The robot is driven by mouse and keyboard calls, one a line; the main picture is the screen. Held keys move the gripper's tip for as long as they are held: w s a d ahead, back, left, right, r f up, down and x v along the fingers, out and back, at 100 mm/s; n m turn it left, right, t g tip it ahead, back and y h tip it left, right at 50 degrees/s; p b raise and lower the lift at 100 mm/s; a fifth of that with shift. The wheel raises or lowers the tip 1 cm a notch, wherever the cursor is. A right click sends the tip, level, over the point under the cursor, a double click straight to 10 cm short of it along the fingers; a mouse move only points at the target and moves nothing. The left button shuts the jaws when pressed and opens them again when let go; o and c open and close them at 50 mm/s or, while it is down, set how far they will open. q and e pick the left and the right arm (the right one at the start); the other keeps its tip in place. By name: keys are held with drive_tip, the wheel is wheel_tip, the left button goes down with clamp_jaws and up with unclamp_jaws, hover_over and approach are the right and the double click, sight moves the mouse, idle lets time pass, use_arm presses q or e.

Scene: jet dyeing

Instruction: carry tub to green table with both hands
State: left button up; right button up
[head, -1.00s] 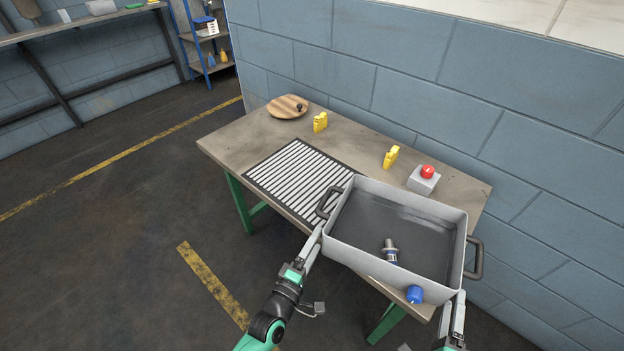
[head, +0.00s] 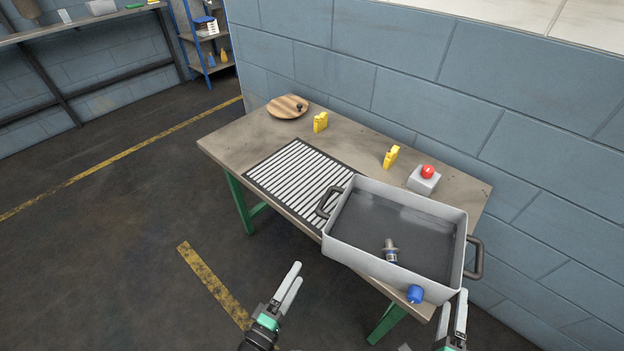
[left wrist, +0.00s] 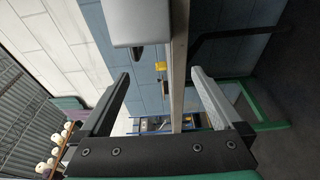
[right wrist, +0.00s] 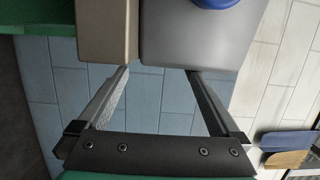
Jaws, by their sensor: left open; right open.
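The grey tub (head: 390,225) with dark side handles sits on the right end of the green-legged table (head: 240,135). A metal fitting (head: 390,252) lies inside it. My left gripper (head: 293,275) is open and empty, in front of the table and apart from the tub's left handle (head: 328,202). My right gripper (head: 455,297) is open and empty, just in front of the tub's near right corner, below the right handle (head: 475,258). The tub's wall (right wrist: 190,40) fills the top of the right wrist view, beyond the open fingers. The tub also shows in the left wrist view (left wrist: 137,20).
A blue knob (head: 415,293) is at the tub's near side. A striped mat (head: 300,175) lies left of the tub. Behind are two yellow pieces (head: 320,122), a red button box (head: 424,180) and a wooden plate (head: 287,107). A block wall backs the table.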

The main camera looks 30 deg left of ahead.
use_arm(q)
drive_tip(key=shift+s, duration=0.6)
use_arm(e)
drive_tip(key=s, duration=1.2)
